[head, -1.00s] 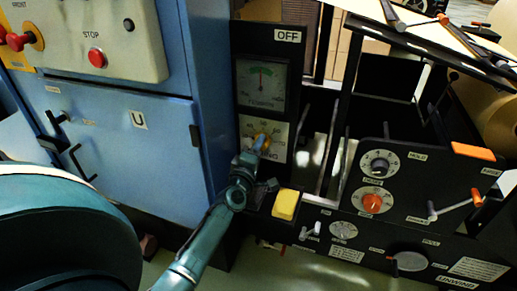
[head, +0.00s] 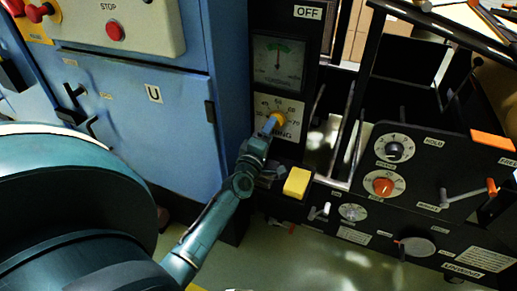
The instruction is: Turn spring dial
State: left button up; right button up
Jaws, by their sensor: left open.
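The plate's lettering is partly hidden; only "ING" reads clearly. My left arm comes up from the bottom, and my left gripper (head: 265,138) is at the knob's lower left side, open. The fingers overlap the knob's lower edge in the picture, so I cannot tell whether they touch it. My right gripper is not in view.
A yellow block (head: 297,182) sits just right of my left wrist. A black panel with a grey dial (head: 394,149), an orange dial (head: 383,186) and a crank (head: 467,195) stands to the right. A blue cabinet (head: 155,120) is close on the left.

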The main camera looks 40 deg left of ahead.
pick_arm(q)
jog(key=r+v, duration=0.1)
jog(key=v, duration=0.9)
jog(key=shift+f, duration=0.45)
jog(key=shift+s, duration=0.1)
